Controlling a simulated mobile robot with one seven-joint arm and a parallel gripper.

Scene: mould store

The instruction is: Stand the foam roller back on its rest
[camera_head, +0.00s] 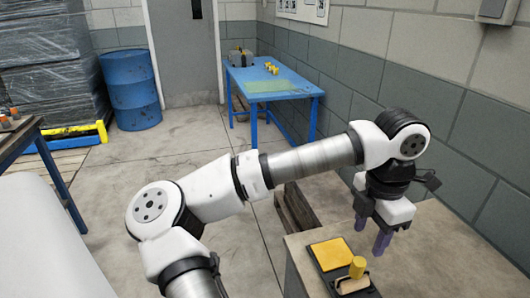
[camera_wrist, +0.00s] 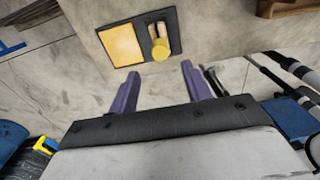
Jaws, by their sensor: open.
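A dark tray (camera_head: 319,268) lies on the bench at lower right in the head view. It holds a flat yellow pad (camera_head: 331,253) and, beside it, a small yellow cylinder (camera_head: 357,267) standing at a pale beige piece (camera_head: 354,285). These look like the foam roller's parts, but I cannot tell which piece is roller and which is rest. My gripper (camera_head: 371,240) is open and empty, with purple fingers pointing down above the bench, apart from the tray. In the wrist view the yellow cylinder (camera_wrist: 160,50) shows just beyond the fingertips (camera_wrist: 160,71), beside the yellow pad (camera_wrist: 122,45).
The bench top (camera_head: 440,250) is bare right of the tray. A grey block wall (camera_head: 450,140) stands close behind the bench. A blue table (camera_head: 270,88) with small items, a blue drum (camera_head: 131,90) and wrapped stacks (camera_head: 45,70) are farther off.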

